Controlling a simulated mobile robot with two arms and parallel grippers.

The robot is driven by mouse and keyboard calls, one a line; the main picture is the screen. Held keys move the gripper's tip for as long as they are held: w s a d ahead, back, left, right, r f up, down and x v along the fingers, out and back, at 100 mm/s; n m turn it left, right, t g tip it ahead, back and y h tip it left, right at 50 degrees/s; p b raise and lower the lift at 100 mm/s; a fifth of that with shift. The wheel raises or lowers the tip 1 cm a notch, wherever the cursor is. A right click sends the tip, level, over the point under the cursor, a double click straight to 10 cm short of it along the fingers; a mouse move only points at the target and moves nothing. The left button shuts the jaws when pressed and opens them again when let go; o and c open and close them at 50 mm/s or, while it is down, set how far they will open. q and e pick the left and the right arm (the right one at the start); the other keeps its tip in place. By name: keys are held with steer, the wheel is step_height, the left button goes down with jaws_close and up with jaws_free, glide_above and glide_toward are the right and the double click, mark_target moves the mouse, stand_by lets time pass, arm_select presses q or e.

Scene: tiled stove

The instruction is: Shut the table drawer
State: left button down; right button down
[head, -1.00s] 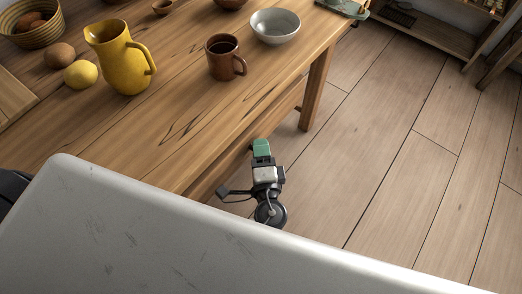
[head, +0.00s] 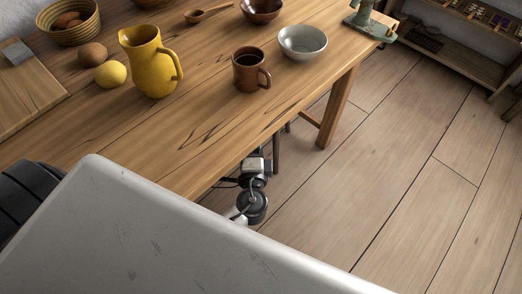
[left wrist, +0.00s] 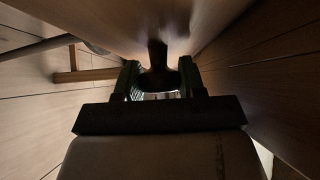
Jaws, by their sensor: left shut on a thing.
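The wooden table (head: 215,125) fills the left and middle of the head view. Its drawer is hidden there below the tabletop edge. In the left wrist view, a wooden front (left wrist: 110,18), which looks like the drawer's, carries a dark knob (left wrist: 157,52). My left gripper (left wrist: 158,78) has its green fingers on both sides of this knob and is shut on it. In the head view my left gripper (head: 254,165) is partly under the table edge, with its fingertips hidden. How far the drawer stands out cannot be told. My right gripper is not in view.
On the tabletop stand a yellow jug (head: 150,68), a brown mug (head: 247,72), a grey bowl (head: 302,44) and a basket (head: 70,24). A table leg (head: 336,108) stands right of my gripper. The floor to the right (head: 410,170) is clear.

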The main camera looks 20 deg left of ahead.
arm_select(q)
steer(key=shift+a, duration=0.2)
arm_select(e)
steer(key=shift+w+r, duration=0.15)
arm_select(q)
steer(key=c, duration=0.7)
jaws_free()
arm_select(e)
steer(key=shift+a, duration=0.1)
arm_select(q)
steer(key=shift+s+d+f, duration=0.15)
steer(key=shift+s+d, duration=0.05)
steer(key=shift+s, duration=0.2)
steer(key=b+v, duration=0.1)
steer(key=v, duration=0.9)
steer(key=shift+w, duration=0.1)
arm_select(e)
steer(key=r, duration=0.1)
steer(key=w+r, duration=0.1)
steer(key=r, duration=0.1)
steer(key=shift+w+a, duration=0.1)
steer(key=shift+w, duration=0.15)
